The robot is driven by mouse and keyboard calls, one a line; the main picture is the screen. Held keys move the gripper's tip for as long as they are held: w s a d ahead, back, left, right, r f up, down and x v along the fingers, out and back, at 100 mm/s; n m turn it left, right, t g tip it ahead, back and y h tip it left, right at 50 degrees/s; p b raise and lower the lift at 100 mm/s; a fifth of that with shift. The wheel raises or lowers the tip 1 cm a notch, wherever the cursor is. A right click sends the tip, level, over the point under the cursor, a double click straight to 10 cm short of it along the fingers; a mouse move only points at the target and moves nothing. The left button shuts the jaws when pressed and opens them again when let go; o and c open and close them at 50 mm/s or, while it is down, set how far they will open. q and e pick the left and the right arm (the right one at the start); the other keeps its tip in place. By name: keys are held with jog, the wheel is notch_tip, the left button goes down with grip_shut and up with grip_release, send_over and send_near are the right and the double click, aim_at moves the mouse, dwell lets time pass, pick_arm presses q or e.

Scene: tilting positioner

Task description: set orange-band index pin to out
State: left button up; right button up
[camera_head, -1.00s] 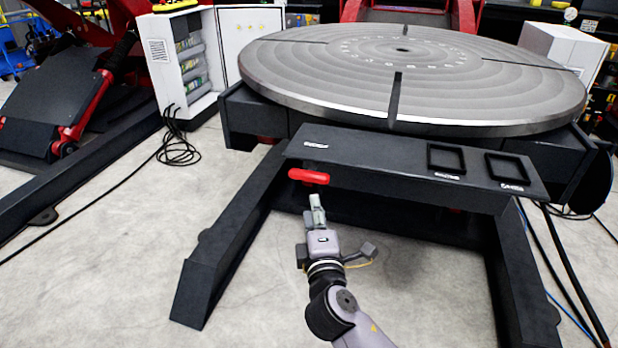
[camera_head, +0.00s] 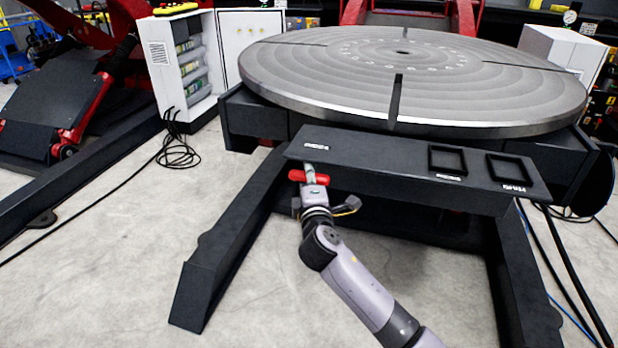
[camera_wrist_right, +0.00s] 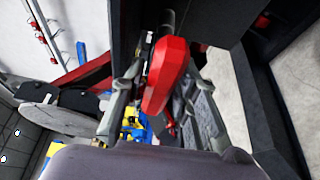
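A red handle (camera_head: 312,177) sticks out at the left end of the dark shelf's front, below a small white label. I cannot make out an orange band or a pin shaft. My right gripper (camera_head: 309,171) is at the handle, its fingers reaching up to the shelf edge. In the right wrist view the red handle (camera_wrist_right: 166,75) lies between the two spread fingers of the right gripper (camera_wrist_right: 163,92). The fingers look open, with a gap at least on the left side. My left gripper is not in view.
The dark shelf (camera_head: 385,172) has two square-framed recesses at its right, each with a label. A large round grey table (camera_head: 450,75) stands behind and above it. Dark frame legs (camera_head: 220,255) flank open floor. Cables (camera_head: 560,270) hang at the right.

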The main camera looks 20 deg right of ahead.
jog(key=shift+c, duration=0.3)
grip_shut()
dwell(0.3)
